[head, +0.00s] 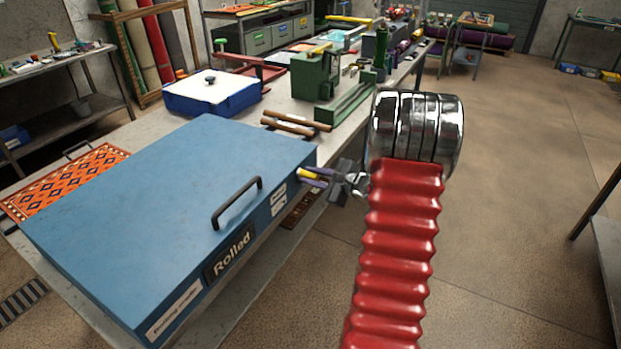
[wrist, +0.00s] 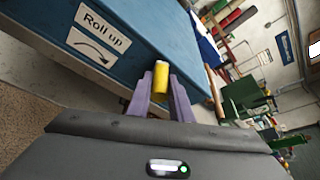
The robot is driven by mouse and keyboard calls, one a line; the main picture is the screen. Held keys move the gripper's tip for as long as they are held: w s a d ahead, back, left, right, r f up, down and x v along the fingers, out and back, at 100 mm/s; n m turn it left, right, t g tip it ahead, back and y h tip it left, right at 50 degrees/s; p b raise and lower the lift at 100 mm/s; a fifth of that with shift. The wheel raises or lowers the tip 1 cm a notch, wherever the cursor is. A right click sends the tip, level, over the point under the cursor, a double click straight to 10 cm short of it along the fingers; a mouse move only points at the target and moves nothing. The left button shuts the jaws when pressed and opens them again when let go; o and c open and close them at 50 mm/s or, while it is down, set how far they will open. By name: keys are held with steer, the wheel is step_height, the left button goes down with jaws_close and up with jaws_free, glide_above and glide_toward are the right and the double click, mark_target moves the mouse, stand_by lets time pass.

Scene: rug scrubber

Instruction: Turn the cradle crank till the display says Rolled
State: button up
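The cradle is a large blue box (head: 190,180) with a black handle on top, standing on the bench. Its dark display (head: 229,255) on the front side reads "Rolled". A yellow crank handle (head: 308,174) is at the box's right end, and it also shows in the wrist view (wrist: 161,78). My gripper (head: 316,178) has its purple fingers close on both sides of this handle, shut on it. In the wrist view a white label (wrist: 95,30) on the box reads "Roll up" above a curved arrow. The crank's arm is mostly hidden.
An orange patterned rug (head: 75,180) lies left of the box. Brown rods (head: 295,124), a blue tray with a white lid (head: 210,92) and a green machine (head: 315,75) stand behind it on the bench. The floor (head: 500,190) at right is clear.

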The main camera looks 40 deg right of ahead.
steer(key=o, duration=0.4)
steer(key=shift+s, duration=0.15)
steer(key=v, duration=1.3)
steer(key=shift+s, duration=0.25)
steer(key=shift+r, duration=0.1)
